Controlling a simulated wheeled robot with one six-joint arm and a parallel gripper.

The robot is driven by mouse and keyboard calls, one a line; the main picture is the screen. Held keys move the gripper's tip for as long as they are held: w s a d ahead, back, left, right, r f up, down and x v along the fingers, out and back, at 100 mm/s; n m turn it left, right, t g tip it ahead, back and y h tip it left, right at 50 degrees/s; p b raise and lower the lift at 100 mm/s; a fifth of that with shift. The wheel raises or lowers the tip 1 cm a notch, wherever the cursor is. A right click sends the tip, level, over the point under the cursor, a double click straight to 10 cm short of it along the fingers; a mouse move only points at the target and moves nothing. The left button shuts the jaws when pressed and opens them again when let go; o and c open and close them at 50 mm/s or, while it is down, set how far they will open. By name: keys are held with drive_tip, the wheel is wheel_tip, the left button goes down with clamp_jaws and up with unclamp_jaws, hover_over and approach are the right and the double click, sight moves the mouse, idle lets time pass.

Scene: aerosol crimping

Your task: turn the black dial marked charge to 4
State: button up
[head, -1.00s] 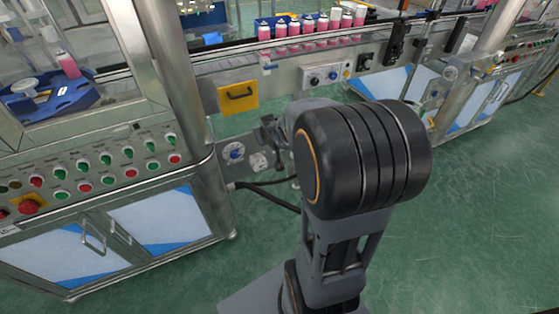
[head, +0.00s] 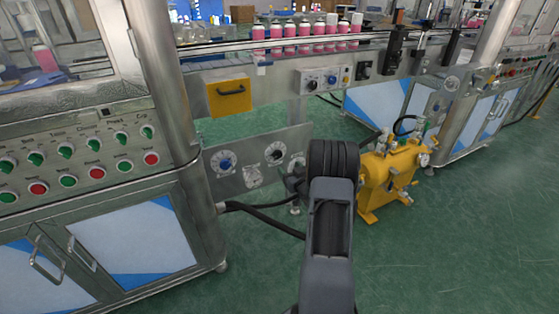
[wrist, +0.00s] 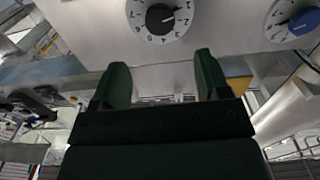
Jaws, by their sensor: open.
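A black dial (wrist: 160,17) with a white numbered scale is at the top middle of the wrist view, partly cut off. In the head view the black dial (head: 274,152) sits on the grey panel (head: 240,180), right of a blue dial (head: 225,161). The blue dial is at the top right of the wrist view (wrist: 302,22). Label and exact setting are too small to read. My gripper (wrist: 160,76) is open and empty, its two dark fingers apart and in line with the black dial, without visible contact. In the head view my arm mostly hides it.
A yellow pump unit (head: 385,180) stands right of my arm. Another black dial (head: 311,84) is on the conveyor front, near a yellow drawer (head: 229,96). A button cabinet (head: 80,170) stands left. Black hoses (head: 265,218) run below the panel. Green floor is free at right.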

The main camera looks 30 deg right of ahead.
sight(278, 155)
drive_tip(key=w, duration=0.3)
drive_tip(key=w+b, duration=0.1)
drive_tip(key=w, duration=0.2)
drive_tip(key=w+d+b, duration=0.1)
drive_tip(key=w, duration=0.2)
drive_tip(key=shift+w+d, duration=0.1)
drive_tip(key=shift+w, duration=0.05)
drive_tip(key=c, duration=0.9)
drive_tip(key=shift+m, duration=0.3)
